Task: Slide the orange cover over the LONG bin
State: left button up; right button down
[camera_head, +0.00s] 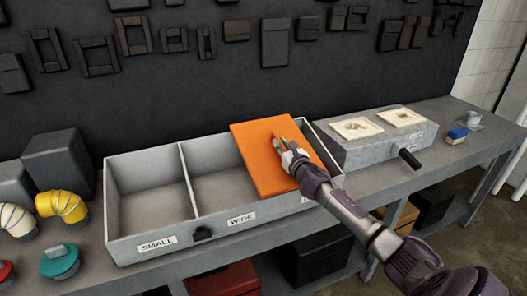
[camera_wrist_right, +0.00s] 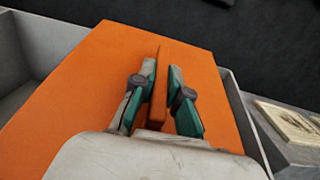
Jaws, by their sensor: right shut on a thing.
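The orange cover (camera_head: 262,153) is a flat panel over the right-hand part of a grey bin unit (camera_head: 127,205). That unit has open compartments labelled SMALL (camera_head: 158,243) and WIDE (camera_head: 240,217). The label at the right is mostly hidden by my arm, so I cannot read it. My right gripper (camera_head: 282,143) is shut on the cover's upright ridge, which shows between its fingers in the wrist view (camera_wrist_right: 157,95). The cover looks slightly tilted, and a narrow gap shows along its right side. My left gripper is not in view.
A grey box (camera_head: 375,152) with two pale pads and a black handle stands to the right. A blue block (camera_head: 457,135) lies beyond it. Yellow (camera_head: 62,205), teal (camera_head: 60,261) and red fittings crowd the left end. Dark shapes hang on the back wall.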

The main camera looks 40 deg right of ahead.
aim_at(300, 140)
jog(key=d, duration=0.1)
jog(key=d+b, duration=0.1)
jog(key=d, duration=0.1)
jog(key=shift+s+d, duration=0.1)
jog(key=shift+s, duration=0.25)
jog(key=d, duration=0.2)
jog(key=shift+s+d+b, duration=0.35)
jog(key=shift+d, duration=0.35)
jog(key=shift+r, duration=0.1)
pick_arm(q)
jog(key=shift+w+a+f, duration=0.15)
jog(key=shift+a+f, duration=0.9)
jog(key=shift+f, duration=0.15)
pick_arm(e)
jog(key=shift+s, duration=0.1)
jog(key=c, duration=1.2)
grip_release()
jog(key=shift+d, duration=0.15)
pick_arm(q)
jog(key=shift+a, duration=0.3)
pick_arm(e)
jog(key=shift+o, duration=0.2)
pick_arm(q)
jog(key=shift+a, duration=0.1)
